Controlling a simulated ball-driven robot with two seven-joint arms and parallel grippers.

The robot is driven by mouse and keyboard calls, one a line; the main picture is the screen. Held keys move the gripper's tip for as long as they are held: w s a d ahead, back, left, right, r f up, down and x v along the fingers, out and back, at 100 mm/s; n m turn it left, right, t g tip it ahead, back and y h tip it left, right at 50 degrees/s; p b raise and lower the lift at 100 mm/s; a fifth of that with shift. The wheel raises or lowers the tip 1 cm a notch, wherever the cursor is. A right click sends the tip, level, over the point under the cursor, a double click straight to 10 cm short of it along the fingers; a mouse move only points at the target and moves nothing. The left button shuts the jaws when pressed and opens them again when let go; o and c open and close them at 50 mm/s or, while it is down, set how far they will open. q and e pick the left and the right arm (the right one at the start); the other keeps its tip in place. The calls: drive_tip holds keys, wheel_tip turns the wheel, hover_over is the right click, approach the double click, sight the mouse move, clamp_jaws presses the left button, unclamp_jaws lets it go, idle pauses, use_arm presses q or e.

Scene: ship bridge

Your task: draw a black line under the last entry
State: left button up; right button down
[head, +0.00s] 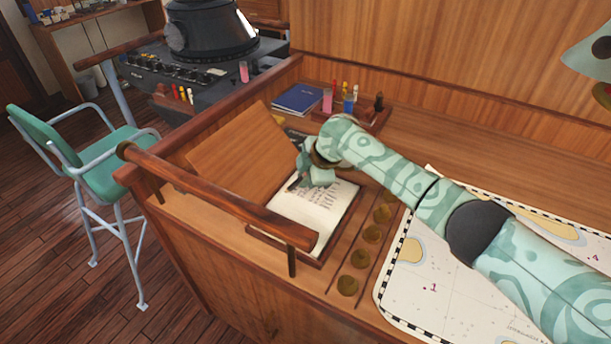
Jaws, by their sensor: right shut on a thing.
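The open log page (325,208) lies in a wooden recess on the desk, with lines of dark handwriting (318,192) across its upper part. The lower part of the page looks blank. My right gripper (296,184) is over the upper left of the page, its arm reaching in from the right. It is shut on a small dark thing that looks like a pen, mostly hidden by the gripper. I cannot tell whether its tip touches the paper. My left gripper is not in view.
A wooden rail (215,195) runs along the desk's near left edge, close to the page. A raised wooden lid (240,155) stands behind it. A rack of coloured bottles (372,115) and a blue book (298,98) are at the back.

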drive_tip(key=shift+f, duration=0.4)
idle(0.5)
idle(2.9)
drive_tip(key=shift+p, duration=0.35)
drive_tip(key=shift+s+d+p, duration=0.35)
drive_tip(key=shift+d+p, duration=0.1)
drive_tip(key=shift+p, duration=0.2)
drive_tip(key=shift+s+d+p, duration=0.25)
drive_tip(key=shift+d+p, duration=0.2)
drive_tip(key=shift+p, duration=0.2)
drive_tip(key=shift+s+d+p, duration=0.25)
drive_tip(key=shift+d+p, duration=0.05)
drive_tip(key=shift+p, duration=0.3)
drive_tip(key=shift+s+d, duration=0.1)
drive_tip(key=shift+d, duration=0.05)
